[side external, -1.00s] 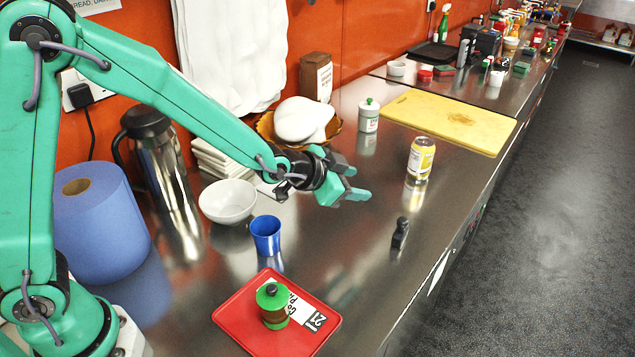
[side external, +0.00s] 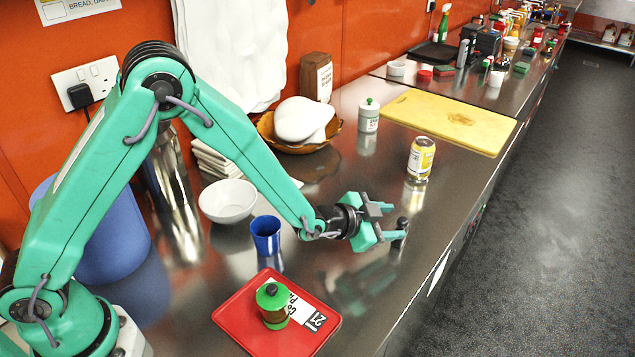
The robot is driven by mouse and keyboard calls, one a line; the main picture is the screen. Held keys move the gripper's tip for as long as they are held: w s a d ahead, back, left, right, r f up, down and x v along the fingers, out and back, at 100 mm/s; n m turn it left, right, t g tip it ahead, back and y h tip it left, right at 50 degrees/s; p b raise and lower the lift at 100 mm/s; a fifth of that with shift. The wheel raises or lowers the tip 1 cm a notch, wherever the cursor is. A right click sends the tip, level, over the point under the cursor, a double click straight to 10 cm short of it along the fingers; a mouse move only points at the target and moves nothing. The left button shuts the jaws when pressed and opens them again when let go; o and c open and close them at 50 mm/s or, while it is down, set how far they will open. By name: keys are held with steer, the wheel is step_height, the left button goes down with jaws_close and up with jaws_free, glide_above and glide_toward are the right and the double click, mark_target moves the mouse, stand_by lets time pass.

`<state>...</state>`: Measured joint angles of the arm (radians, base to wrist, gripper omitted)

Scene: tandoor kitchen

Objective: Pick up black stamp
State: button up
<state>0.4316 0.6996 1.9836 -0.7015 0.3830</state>
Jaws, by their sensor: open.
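The black stamp (side external: 402,224) stands upright on the steel counter, right of the middle in the side external view.
A yellow can (side external: 421,159) stands behind the stamp. A blue cup (side external: 266,234) and white bowl (side external: 228,201) are to the left. A red tray (side external: 240,311) with a green-topped jar (side external: 272,304) lies in front. The steel counter's edge (side external: 455,232) is close on the right.

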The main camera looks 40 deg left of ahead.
mark_target(400, 221)
steer(key=shift+x, duration=0.9)
steer(key=shift+x, duration=2.55)
steer(key=shift+a+f, duration=0.1)
steer(key=shift+a, duration=0.05)
jaws_close()
